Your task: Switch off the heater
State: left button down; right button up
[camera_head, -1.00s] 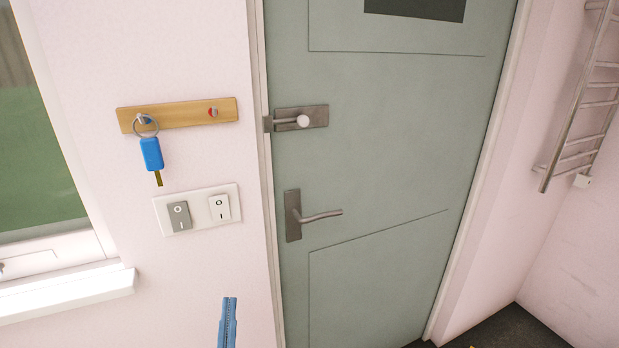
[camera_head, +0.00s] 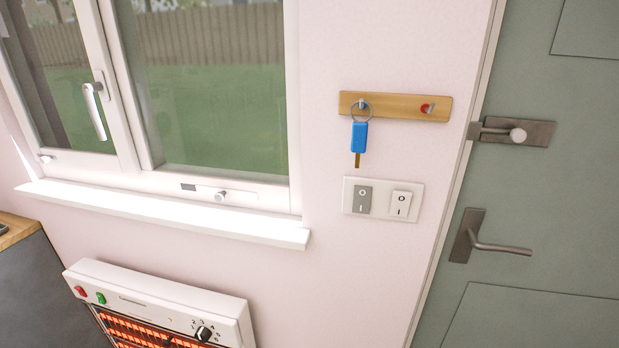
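The heater (camera_head: 165,292) is a white box under the window at the lower left. Its front grille (camera_head: 130,325) glows orange. On its top face are a red switch (camera_head: 80,291), a green switch (camera_head: 101,298) and a black dial (camera_head: 204,333) with numbers around it. The lower part of the heater is cut off by the picture edge. Neither of my grippers shows in the head view.
A wall plate with a grey switch (camera_head: 362,198) and a white switch (camera_head: 400,205) sits below a wooden key rack (camera_head: 395,105) with a blue key (camera_head: 359,137). A window sill (camera_head: 170,212) juts out above the heater. A closed green door (camera_head: 560,200) is at the right. A dark cabinet (camera_head: 45,295) stands at far left.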

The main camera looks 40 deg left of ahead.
aim_at(80, 291)
jog(key=k+l+u, duration=0.1)
jog(key=u, duration=2.3)
